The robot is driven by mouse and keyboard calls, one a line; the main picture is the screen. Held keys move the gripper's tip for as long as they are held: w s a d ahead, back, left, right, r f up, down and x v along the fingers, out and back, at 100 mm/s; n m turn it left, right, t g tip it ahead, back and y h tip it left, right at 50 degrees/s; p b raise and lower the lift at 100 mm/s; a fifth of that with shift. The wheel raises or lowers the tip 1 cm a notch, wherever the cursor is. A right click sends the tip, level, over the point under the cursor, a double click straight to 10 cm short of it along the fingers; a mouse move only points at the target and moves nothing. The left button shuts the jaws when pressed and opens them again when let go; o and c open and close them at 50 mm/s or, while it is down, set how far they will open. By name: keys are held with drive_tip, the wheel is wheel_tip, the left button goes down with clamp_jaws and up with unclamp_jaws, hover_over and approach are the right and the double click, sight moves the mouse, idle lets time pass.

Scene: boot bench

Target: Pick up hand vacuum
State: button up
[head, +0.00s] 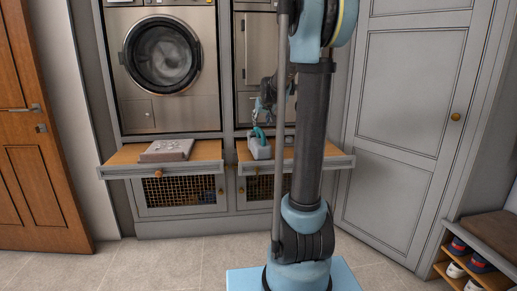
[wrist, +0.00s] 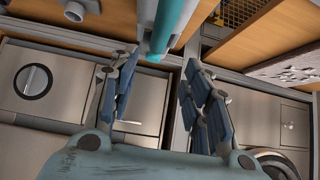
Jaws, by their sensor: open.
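The hand vacuum (head: 259,150) is grey with a teal handle. It sits on the right pulled-out wooden shelf, partly beside my arm in the head view. My gripper (head: 267,104) is just above it, with its fingers pointing down. In the wrist view my gripper (wrist: 160,62) is open, with its two blue-padded fingers spread apart. The vacuum's teal handle (wrist: 163,32) lies in line with the gap between the fingertips. I cannot tell whether either finger touches it.
A grey folded item (head: 167,150) lies on the left pulled-out shelf (head: 122,157). A washing machine (head: 162,55) stands behind it. A shoe bench (head: 478,258) is at the lower right. A wooden door (head: 38,130) is at the left. The tiled floor in front is clear.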

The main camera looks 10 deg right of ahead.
sight(259, 129)
drive_tip(key=x, duration=0.6)
drive_tip(key=shift+w+f, duration=0.25)
drive_tip(key=shift+f, duration=0.1)
drive_tip(key=shift+d+x, duration=0.15)
drive_tip(key=shift+x, duration=1.15)
drive_tip(key=shift+d+x, duration=0.1)
drive_tip(key=shift+x, duration=1.2)
drive_tip(key=shift+c, duration=0.3)
clamp_jaws()
